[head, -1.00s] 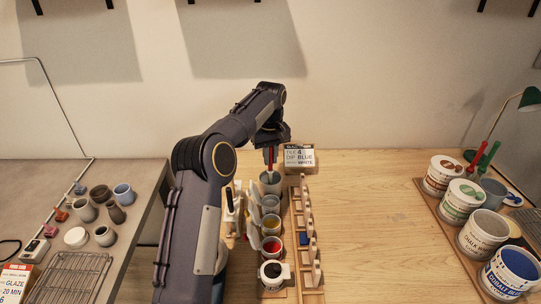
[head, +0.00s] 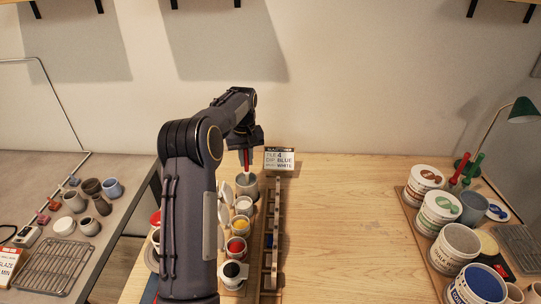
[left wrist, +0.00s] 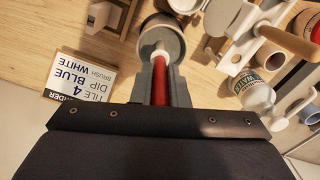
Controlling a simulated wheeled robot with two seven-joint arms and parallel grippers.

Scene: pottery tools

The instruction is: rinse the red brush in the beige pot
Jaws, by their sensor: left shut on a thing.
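My left gripper (head: 244,148) points down, shut on the red brush (head: 246,161). In the left wrist view the red handle (left wrist: 160,82) sits between the fingers, with a pale ferrule beyond it. The brush is over the mouth of a grey-beige pot (head: 247,188), the rearmost of a row. In the left wrist view the brush's lower end overlaps the opening of this pot (left wrist: 176,22); I cannot tell how deep it reaches. The bristles are hidden. My right gripper is not in view.
Cups with pale, yellow (head: 240,224), red (head: 236,248) and black contents stand in front of the pot. A wooden rack (head: 271,240) runs along their right. A sign (head: 279,160) stands behind it. Large tubs (head: 440,208) are at right. The middle tabletop is clear.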

